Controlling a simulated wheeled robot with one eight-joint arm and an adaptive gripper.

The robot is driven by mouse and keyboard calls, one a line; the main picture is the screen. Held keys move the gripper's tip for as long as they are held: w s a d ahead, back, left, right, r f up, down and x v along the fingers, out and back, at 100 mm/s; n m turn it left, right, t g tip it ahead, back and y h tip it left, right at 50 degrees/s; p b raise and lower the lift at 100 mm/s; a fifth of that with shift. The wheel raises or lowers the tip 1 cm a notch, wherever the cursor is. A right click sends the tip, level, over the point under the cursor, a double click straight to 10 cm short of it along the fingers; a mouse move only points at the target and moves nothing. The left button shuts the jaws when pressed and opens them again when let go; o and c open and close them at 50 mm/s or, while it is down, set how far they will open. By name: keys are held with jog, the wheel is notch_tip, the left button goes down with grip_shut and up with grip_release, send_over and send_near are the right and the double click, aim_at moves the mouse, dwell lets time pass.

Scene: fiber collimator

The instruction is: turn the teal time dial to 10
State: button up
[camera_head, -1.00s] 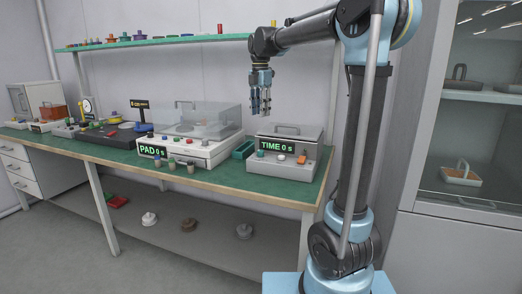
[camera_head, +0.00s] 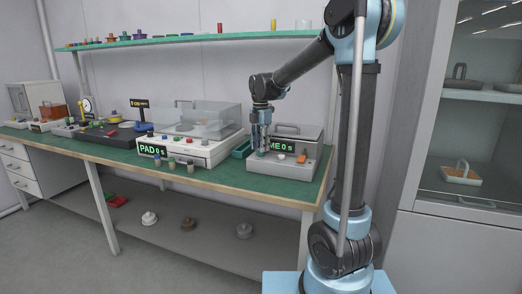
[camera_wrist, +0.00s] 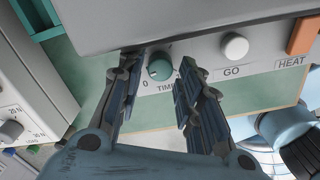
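The teal time dial (camera_wrist: 160,69) is on the front panel of a grey machine (camera_wrist: 265,40), above a "TIME" label, with a "0" at its lower left. In the wrist view, my gripper (camera_wrist: 155,75) is open with its fingers on either side of the dial; I cannot tell whether they touch it. In the head view, my gripper (camera_head: 262,148) is at the left front of the machine (camera_head: 300,170) and hides the dial there. The machine's green display (camera_head: 282,147) is partly covered by my gripper; its visible part reads "ME 0 s".
On the same panel are a white knob (camera_wrist: 234,46) by "GO" and an orange switch (camera_wrist: 303,36) by "HEAT". A white machine (camera_head: 190,150) with a "PAD 0 s" display stands left. A teal tray (camera_head: 243,149) lies between the machines.

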jog(key=shift+f, duration=0.9)
grip_shut()
jog(key=shift+d, duration=0.1)
